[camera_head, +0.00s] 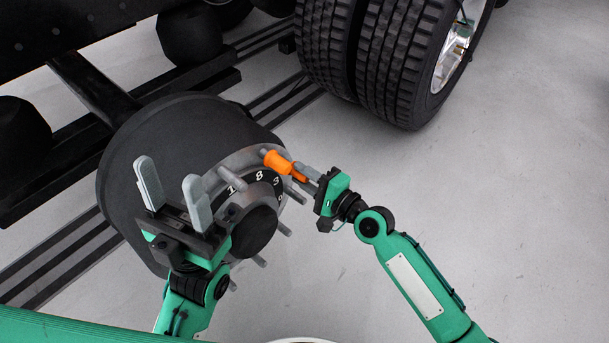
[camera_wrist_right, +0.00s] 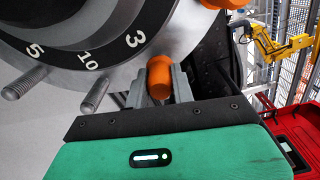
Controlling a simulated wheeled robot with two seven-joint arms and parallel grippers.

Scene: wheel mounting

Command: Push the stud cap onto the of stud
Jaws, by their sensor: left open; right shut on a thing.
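The hub (camera_head: 218,182) carries a ring of grey studs around a black numbered face. My right gripper (camera_head: 303,173) is shut on an orange stud cap (camera_wrist_right: 159,77) at the hub's right edge, beside the number 3 in the right wrist view. Its fingers (camera_wrist_right: 158,85) lie on both sides of the cap. A second orange cap (camera_head: 277,161) sits on a neighbouring stud; its edge shows at the top of the right wrist view (camera_wrist_right: 225,3). Whether the held cap surrounds a stud is hidden. My left gripper (camera_head: 174,180) is open and empty in front of the hub's left side.
Bare studs (camera_wrist_right: 95,93) stand beside the held cap near numbers 10 and 5. Large black tyres (camera_head: 395,55) stand at the upper right. Dark chassis beams (camera_head: 95,90) are at the left. The grey floor to the right is clear. A yellow robot arm (camera_wrist_right: 275,45) is in the background.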

